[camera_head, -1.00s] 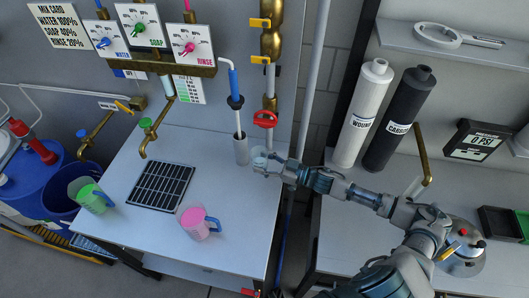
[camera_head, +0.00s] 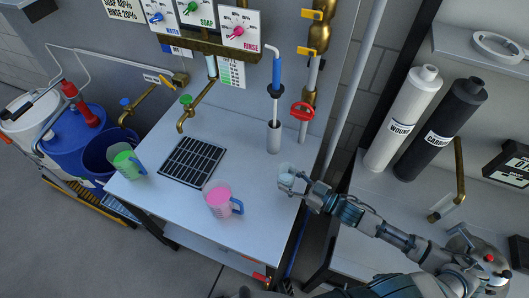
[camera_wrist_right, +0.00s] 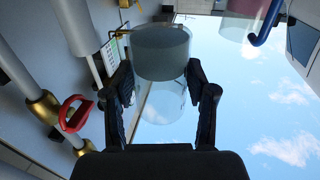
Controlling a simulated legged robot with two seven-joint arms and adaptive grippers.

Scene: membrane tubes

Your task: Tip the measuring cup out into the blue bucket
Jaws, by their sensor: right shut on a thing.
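The measuring cup (camera_head: 287,170) is a small clear cup with a pale grey-blue filling. My right gripper (camera_head: 290,181) is shut on it and holds it over the right side of the white bench. In the wrist view the cup (camera_wrist_right: 160,52) looks roughly upright between the two black fingers of the right gripper (camera_wrist_right: 159,78). The blue bucket (camera_head: 97,158) is dark blue and open-topped. It stands beyond the bench's left edge, far from the cup, partly hidden by the green jug. My left gripper is not in view.
A pink jug (camera_head: 215,198) and a green jug (camera_head: 126,162) stand on the white bench (camera_head: 180,208), beside a black drain grate (camera_head: 192,160). A grey holder with a wand (camera_head: 273,140) stands behind the cup. Brass taps overhang the back. A blue barrel (camera_head: 72,138) adjoins the bucket.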

